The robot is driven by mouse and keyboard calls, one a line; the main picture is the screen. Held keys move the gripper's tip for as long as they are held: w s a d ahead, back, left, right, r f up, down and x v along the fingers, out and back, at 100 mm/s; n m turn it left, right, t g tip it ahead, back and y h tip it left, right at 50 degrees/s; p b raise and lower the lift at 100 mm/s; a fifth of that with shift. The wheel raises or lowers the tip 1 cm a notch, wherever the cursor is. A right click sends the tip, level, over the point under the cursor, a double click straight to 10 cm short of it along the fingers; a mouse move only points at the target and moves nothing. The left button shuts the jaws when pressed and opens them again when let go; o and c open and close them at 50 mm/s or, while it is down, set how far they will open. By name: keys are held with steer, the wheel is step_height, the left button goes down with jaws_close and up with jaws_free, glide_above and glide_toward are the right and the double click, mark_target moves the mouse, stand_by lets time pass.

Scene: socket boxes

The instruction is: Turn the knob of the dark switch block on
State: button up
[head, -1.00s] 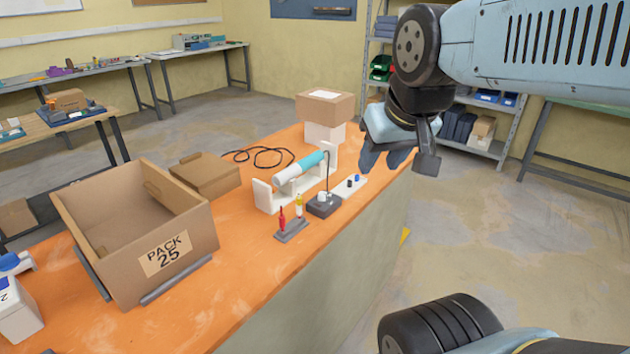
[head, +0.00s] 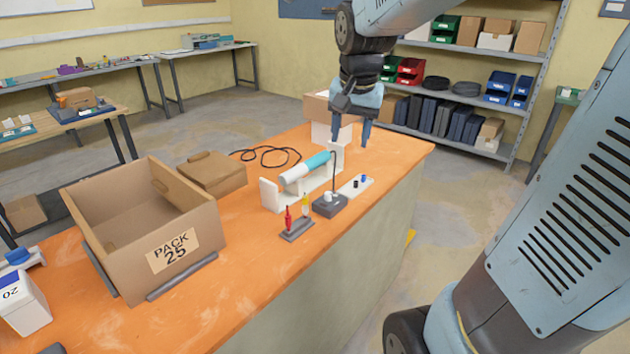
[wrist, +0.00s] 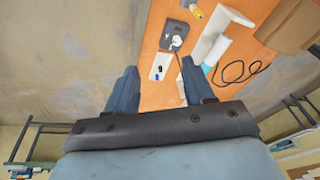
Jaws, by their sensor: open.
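The dark switch block (head: 331,207) sits on the orange bench near its right edge, with a white knob (head: 328,197) on top and a dark cable rising from it. In the wrist view the dark block (wrist: 174,37) and its white knob (wrist: 177,41) show beyond the fingers, near the top. My gripper (head: 350,138) is open and empty, above the bench behind the block, fingers pointing down. In the wrist view my gripper's two fingers (wrist: 158,88) stand wide apart with nothing between them. The knob's exact setting is too small to tell.
A white plate (head: 355,187) with a black and a blue button lies just behind the block. A white cradle holding a teal-and-white cylinder (head: 305,168) stands left. A screwdriver stand (head: 297,229) is in front. A PACK 25 box (head: 190,220) stands further left.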

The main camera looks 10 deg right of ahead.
mark_target(329, 193)
steer(key=w+f+m+g, duration=0.1)
steer(key=w+f+m, duration=0.2)
steer(key=w+f, duration=0.3)
steer(key=w+f+m+g, duration=0.2)
steer(key=w+f, duration=0.2)
steer(key=w, duration=0.4)
step_height(329, 193, down, 14)
steer(key=shift+d+r, duration=0.1)
steer(key=shift+r, duration=0.15)
steer(key=shift+c, duration=0.3)
